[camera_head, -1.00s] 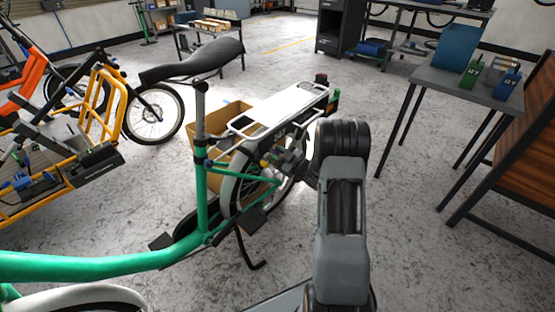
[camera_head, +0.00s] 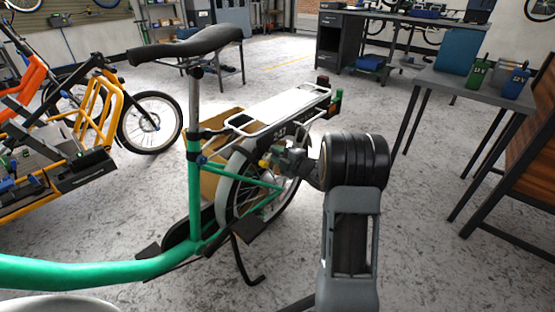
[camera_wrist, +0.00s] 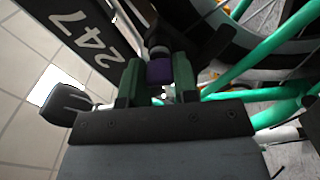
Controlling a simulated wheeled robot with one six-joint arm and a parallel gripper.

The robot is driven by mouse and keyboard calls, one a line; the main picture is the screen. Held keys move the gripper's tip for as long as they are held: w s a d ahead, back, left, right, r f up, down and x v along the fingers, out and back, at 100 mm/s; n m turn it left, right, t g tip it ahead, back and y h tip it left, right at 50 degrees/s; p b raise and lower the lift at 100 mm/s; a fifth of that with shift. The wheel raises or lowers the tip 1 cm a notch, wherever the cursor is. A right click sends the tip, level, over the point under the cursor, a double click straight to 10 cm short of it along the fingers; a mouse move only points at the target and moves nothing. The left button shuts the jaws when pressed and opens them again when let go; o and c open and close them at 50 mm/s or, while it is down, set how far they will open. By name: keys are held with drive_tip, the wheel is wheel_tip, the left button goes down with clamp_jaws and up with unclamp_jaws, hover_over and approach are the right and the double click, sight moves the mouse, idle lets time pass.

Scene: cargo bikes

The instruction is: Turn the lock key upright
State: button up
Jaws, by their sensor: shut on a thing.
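The green cargo bike (camera_head: 195,190) stands with its rear wheel and white rack (camera_head: 275,110) in front of me. My gripper (camera_head: 283,157) is beside the upper rear wheel, under the rack. In the wrist view, the two greenish fingers of my gripper (camera_wrist: 159,82) are shut on a small purple piece, which appears to be the lock key (camera_wrist: 159,71). Behind it is a dark part at the wheel, apparently the lock (camera_wrist: 195,35). The key's slot and its exact angle are hidden by the fingers. In the head view my wrist hides much of this area.
A black panel marked 247 (camera_wrist: 85,30) is close beside the gripper. Green frame tubes (camera_wrist: 265,75) and the tyre are also close. A cardboard box (camera_head: 215,180) sits behind the bike. A table with battery packs (camera_head: 478,75) stands right; open floor lies between.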

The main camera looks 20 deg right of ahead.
drive_tip(key=shift+f+n, duration=0.1)
drive_tip(key=shift+n, duration=1.5)
drive_tip(key=o, duration=0.9)
drive_tip(key=shift+s, duration=0.1)
drive_tip(key=p+v, duration=0.3)
drive_tip(key=v, duration=1)
drive_tip(key=shift+s+d+p, duration=0.1)
drive_tip(key=shift+s+p, duration=0.2)
drive_tip(key=shift+p, duration=0.1)
